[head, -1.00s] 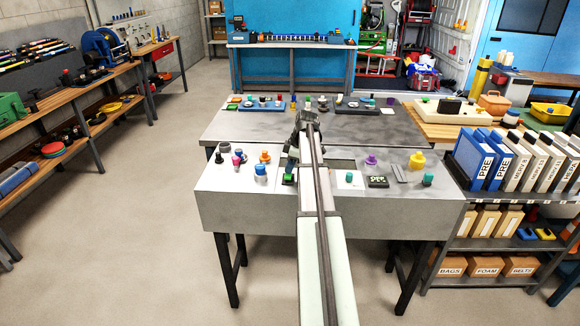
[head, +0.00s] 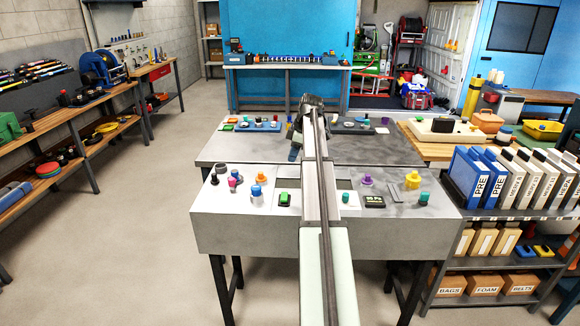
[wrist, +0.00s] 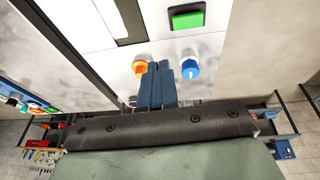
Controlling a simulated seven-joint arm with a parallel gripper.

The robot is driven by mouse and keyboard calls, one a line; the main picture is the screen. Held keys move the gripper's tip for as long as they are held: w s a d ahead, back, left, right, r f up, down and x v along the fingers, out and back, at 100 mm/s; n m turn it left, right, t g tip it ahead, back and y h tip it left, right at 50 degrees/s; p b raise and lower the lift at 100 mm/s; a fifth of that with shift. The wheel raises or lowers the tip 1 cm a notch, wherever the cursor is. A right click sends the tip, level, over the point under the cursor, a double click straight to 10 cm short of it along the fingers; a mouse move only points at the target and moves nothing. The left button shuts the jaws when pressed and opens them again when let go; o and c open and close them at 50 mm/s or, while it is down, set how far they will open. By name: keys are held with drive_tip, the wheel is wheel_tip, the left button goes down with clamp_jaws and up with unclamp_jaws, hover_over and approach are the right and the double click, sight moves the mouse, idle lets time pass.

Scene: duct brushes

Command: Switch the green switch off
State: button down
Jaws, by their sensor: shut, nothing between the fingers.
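The green switch (head: 284,199) is a green rocker in a dark frame on the light grey front console, left of my arm. It also shows at the top of the wrist view (wrist: 187,20). I cannot tell which end of the rocker is pressed. My gripper (head: 293,155) is above and behind the switch, clear of it. In the wrist view its dark blue fingers (wrist: 156,84) are together with nothing between them, between the orange knob and the blue knob in the picture.
A grey table (head: 230,153) with more controls stands behind. Shelves with binders (head: 470,170) are at the right.

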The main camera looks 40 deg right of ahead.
sight(284, 196)
drive_tip(key=c, duration=1.8)
unclamp_jaws()
drive_tip(key=shift+d+r, duration=0.15)
drive_tip(key=shift+r, duration=0.2)
drive_tip(key=shift+o, duration=0.6)
drive_tip(key=shift+w+r, duration=0.1)
drive_tip(key=o, duration=0.6)
drive_tip(key=shift+n, duration=0.4)
drive_tip(key=a, duration=0.2)
drive_tip(key=w+a, duration=0.1)
drive_tip(key=a, duration=0.1)
drive_tip(key=w+a, duration=0.1)
drive_tip(key=a, duration=0.2)
drive_tip(key=shift+r, duration=0.25)
drive_tip(key=shift+o, duration=1)
drive_tip(key=s+a+f+h, duration=0.1)
drive_tip(key=s+a, duration=0.2)
drive_tip(key=a, duration=0.2)
drive_tip(key=shift+s+a+m, duration=0.3)
drive_tip(key=shift+s+m, duration=0.05)
drive_tip(key=shift+m, duration=0.05)
drive_tip(key=s+d+m+h, duration=0.3)
drive_tip(key=s+m+h, duration=0.1)
drive_tip(key=m, duration=1.4)
drive_tip(key=x, duration=1.4)
drive_tip(key=shift+w+a+f, duration=0.15)
drive_tip(key=shift+a+f, duration=0.1)
drive_tip(key=shift+c, duration=0.3)
